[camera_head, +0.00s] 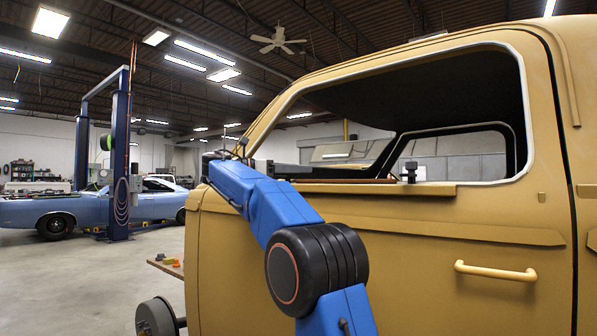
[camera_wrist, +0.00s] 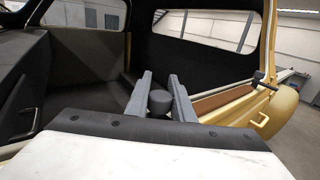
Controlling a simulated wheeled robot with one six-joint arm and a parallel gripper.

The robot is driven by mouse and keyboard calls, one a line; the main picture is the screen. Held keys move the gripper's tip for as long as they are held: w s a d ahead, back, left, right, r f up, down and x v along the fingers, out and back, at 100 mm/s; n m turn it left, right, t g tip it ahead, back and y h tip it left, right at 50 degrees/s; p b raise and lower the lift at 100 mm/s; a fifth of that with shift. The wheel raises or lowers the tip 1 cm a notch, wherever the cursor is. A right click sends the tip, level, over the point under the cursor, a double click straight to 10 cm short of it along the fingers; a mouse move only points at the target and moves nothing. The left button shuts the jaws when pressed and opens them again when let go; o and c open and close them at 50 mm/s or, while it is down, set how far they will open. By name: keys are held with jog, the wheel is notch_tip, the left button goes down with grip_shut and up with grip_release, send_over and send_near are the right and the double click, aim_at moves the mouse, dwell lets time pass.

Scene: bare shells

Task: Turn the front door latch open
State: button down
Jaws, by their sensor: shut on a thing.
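My gripper (camera_wrist: 160,85) shows in the wrist view as two grey fingers at the middle, one on each side of a short dark round knob (camera_wrist: 159,103). It is shut on this knob. I cannot tell for sure whether the knob is the front door latch. In the head view my blue arm reaches up and left to the front window pillar, and the fingers cannot be made out there. The front door (camera_head: 420,250) is tan and looks closed. A small black fitting (camera_head: 410,171) stands on its window sill; it seems to show in the wrist view (camera_wrist: 262,80) too.
A tan outside handle (camera_head: 495,271) sits low on the door. The window frame (camera_head: 523,110) surrounds an opening without glass. A dark panel edge (camera_wrist: 150,130) crosses the wrist view below the fingers. A blue car (camera_head: 90,208) and a blue lift post (camera_head: 117,160) stand at the far left.

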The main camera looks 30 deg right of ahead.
jog(key=shift+s+m+g, duration=0.1)
jog(key=shift+m+g, duration=0.3)
jog(key=shift+g, duration=0.2)
jog(key=shift+y, duration=0.3)
jog(key=c, duration=1.5)
grip_release()
jog(key=shift+c, duration=0.2)
jog(key=shift+a, duration=0.1)
